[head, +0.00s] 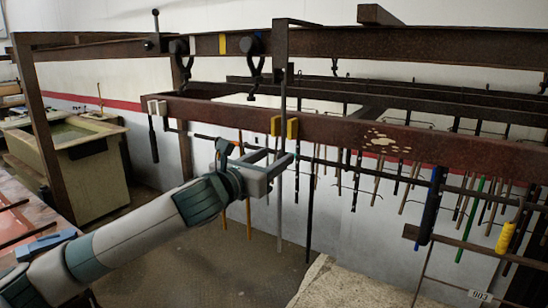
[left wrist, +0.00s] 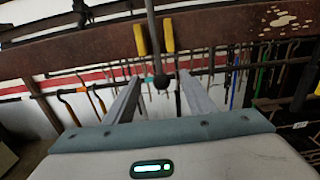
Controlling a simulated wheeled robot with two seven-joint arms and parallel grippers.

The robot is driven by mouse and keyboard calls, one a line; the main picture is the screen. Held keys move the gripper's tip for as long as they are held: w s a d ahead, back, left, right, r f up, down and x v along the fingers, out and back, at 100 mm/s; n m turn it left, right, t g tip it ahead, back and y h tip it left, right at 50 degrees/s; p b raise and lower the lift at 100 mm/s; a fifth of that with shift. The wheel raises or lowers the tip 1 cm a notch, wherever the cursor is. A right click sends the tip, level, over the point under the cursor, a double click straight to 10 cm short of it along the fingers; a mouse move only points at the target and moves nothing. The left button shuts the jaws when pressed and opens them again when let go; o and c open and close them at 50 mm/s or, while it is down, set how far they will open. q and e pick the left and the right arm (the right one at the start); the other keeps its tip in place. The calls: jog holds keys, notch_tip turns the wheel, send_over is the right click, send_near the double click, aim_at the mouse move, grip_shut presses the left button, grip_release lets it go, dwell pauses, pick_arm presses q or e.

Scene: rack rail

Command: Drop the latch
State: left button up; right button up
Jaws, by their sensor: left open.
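A thin dark rod (head: 283,104) hangs from the upper rail and passes between two yellow blocks (head: 292,128) on the lower rusty beam. In the left wrist view the rod (left wrist: 151,28) ends in a black ball (left wrist: 161,81), seen between my open fingers. My left gripper (head: 277,160) is open, just below the lower beam near the yellow blocks; contact with the rod cannot be told. It also shows in the left wrist view (left wrist: 160,88). Another lever with a ball knob (head: 155,13) stands upright on the upper rail at left. Which one is the latch is not certain.
The lower beam (head: 350,138) crosses just above my gripper. Black hooks (head: 252,60) hang from the upper rail (head: 400,44). Several hanging tools line the wall behind. A tan tank (head: 75,175) stands at left, and a pale slab (head: 345,285) lies below.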

pick_arm(q)
jog(key=v, duration=0.6)
jog(key=shift+p, duration=0.45)
